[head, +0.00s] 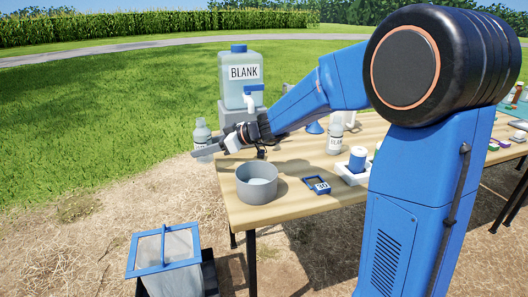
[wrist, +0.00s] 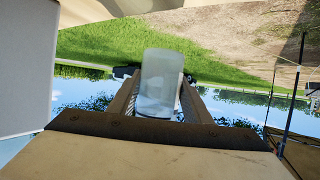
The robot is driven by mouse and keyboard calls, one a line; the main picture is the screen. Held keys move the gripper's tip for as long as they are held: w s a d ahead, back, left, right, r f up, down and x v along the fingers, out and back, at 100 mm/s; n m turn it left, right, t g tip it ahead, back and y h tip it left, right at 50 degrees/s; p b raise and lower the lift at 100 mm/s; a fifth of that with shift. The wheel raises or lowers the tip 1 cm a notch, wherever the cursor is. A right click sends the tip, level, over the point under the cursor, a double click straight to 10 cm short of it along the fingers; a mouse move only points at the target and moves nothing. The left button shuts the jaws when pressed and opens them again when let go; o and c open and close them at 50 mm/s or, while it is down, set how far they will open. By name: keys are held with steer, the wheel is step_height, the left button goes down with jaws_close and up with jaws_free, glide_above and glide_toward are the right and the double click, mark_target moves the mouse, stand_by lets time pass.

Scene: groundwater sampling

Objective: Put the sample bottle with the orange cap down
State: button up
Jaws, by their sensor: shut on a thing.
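My gripper (head: 205,150) reaches left from the end of my blue arm, at about the table's left end. It is shut on a clear bottle (head: 202,134) with a pale label. The bottle looks upright, and its top looks grey in the head view; I see no orange on it. In the wrist view the bottle (wrist: 160,82) stands between the two fingers, its cap not distinguishable. It appears held up, beyond the left edge of the wooden table (head: 290,203).
A jug marked BLANK (head: 239,75) stands on a grey block behind my gripper. A grey round bowl (head: 257,190), a blue-framed item (head: 317,186), a white holder (head: 350,176) and another labelled bottle (head: 335,140) are on the table. A blue-rimmed bin (head: 168,268) stands below left.

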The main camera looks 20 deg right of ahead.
steer(key=w+d, duration=0.1)
steer(key=d, duration=1)
steer(key=w+d, duration=0.1)
steer(key=d, duration=0.5)
steer(key=shift+w+d, duration=0.1)
steer(key=shift+w, duration=0.25)
steer(key=shift+f, duration=1.8)
steer(key=shift+f, duration=0.15)
steer(key=o, duration=1.2)
steer(key=shift+s+d+r, duration=0.1)
steer(key=shift+d+r, duration=0.05)
steer(key=shift+r, duration=0.1)
steer(key=v, duration=1.1)
steer(key=shift+s+d+r, duration=0.1)
steer(key=shift+s+d, duration=0.05)
steer(key=shift+d, duration=0.05)
